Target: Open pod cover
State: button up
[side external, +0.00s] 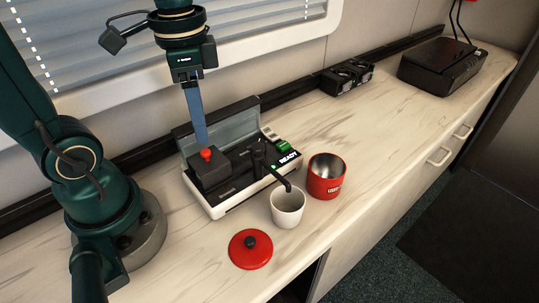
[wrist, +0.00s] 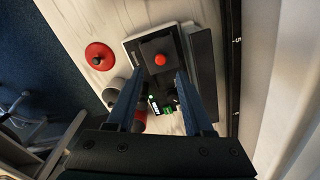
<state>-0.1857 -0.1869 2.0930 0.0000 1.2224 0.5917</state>
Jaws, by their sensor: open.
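The pod cover is a dark block (side external: 209,172) on the left part of the white and black coffee machine (side external: 217,210), with a red knob (side external: 207,154) on top. It looks closed and level. In the wrist view the red knob (wrist: 160,60) sits on the cover (wrist: 158,47), ahead of and between the lines of my blue fingers. My gripper (side external: 202,142) points down just above the knob, open and empty. In the wrist view the fingertips (wrist: 160,73) stand apart. I cannot tell their exact height over the knob.
A white cup (side external: 287,208) stands under the machine's spout (side external: 284,183). A red canister (side external: 326,177) stands open to its right, with a red lid (side external: 250,249) lying in front. A grey panel (side external: 225,128) stands up behind the machine. A black box (side external: 442,66) is far right.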

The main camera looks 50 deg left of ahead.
aim_at(206, 151)
jog(key=shift+a+f, duration=0.1)
jog(key=shift+f, duration=2.6)
grip_shut()
